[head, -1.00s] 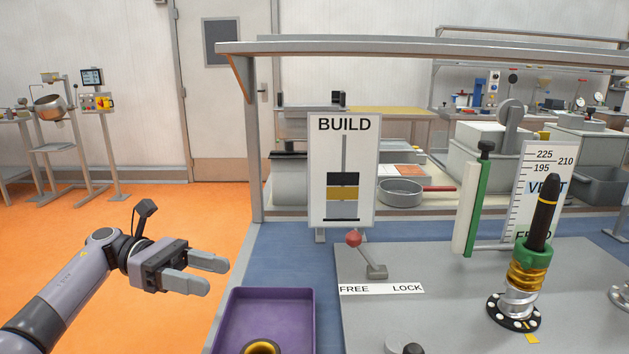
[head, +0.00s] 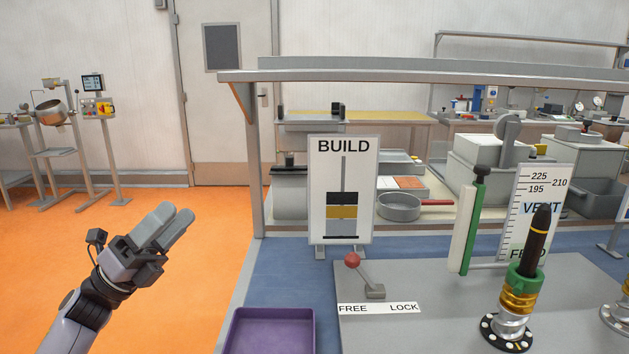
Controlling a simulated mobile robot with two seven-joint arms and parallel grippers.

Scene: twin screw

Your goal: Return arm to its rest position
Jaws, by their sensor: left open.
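My left gripper (head: 172,228) is in the head view at the left, over the orange floor and off to the left of the bench. Its two grey fingers point up and to the right, with a narrow gap between them. It is open and holds nothing that I can see. My right gripper is not in the head view.
The blue bench (head: 277,266) carries a purple tray (head: 270,318), the BUILD sign (head: 344,190), a red-knobbed lever (head: 352,261) above the FREE/LOCK label, and a green-and-gold fitting (head: 520,285) with a black top. The orange floor (head: 200,300) around the left gripper is clear.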

